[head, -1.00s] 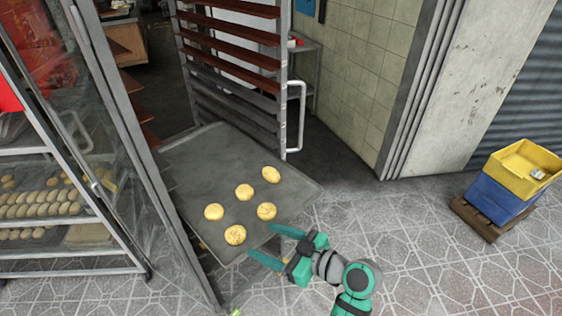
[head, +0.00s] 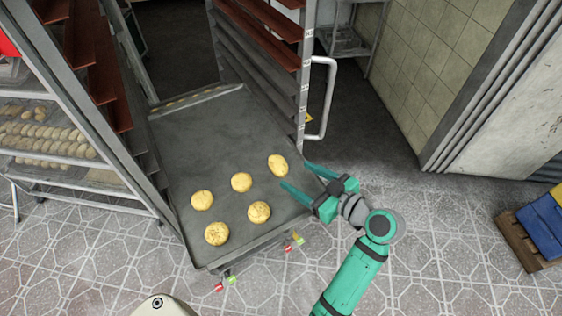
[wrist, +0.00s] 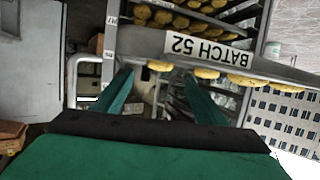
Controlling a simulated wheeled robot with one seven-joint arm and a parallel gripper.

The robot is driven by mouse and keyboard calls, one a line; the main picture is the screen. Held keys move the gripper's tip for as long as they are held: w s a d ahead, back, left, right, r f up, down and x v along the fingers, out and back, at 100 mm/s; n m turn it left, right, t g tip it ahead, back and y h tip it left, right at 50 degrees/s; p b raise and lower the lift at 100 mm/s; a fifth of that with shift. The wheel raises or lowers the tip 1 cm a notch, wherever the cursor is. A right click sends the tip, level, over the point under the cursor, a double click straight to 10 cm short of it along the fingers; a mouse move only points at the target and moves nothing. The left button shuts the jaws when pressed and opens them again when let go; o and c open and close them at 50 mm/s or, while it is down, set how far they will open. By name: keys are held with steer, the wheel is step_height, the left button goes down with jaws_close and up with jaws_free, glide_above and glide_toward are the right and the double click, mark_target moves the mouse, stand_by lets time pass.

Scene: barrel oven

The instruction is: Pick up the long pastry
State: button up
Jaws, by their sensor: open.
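Several golden pastries lie apart on a dark tray (head: 215,140) in the head view. The right-hand pastry (head: 277,165) looks slightly oval; the others, such as the front one (head: 216,233), look round. No clearly long pastry stands out on this tray. My gripper (head: 295,174) is open and empty at the tray's right edge, its fingers pointing left toward the oval pastry. I cannot tell their height difference. In the wrist view my open gripper (wrist: 157,78) faces a metal frame labelled "BATCH 52" (wrist: 205,47), with small pastries (wrist: 160,66) along its edge.
A rack (head: 262,75) with brown shelves and a white handle (head: 326,98) stands behind the tray. A glazed rack at left holds rows of small elongated rolls (head: 45,138). Blue and yellow crates (head: 545,222) sit at far right. Tiled floor between is clear.

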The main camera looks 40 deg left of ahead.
mark_target(284, 168)
steer(key=shift+x, duration=3.65)
steer(key=c, duration=1.1)
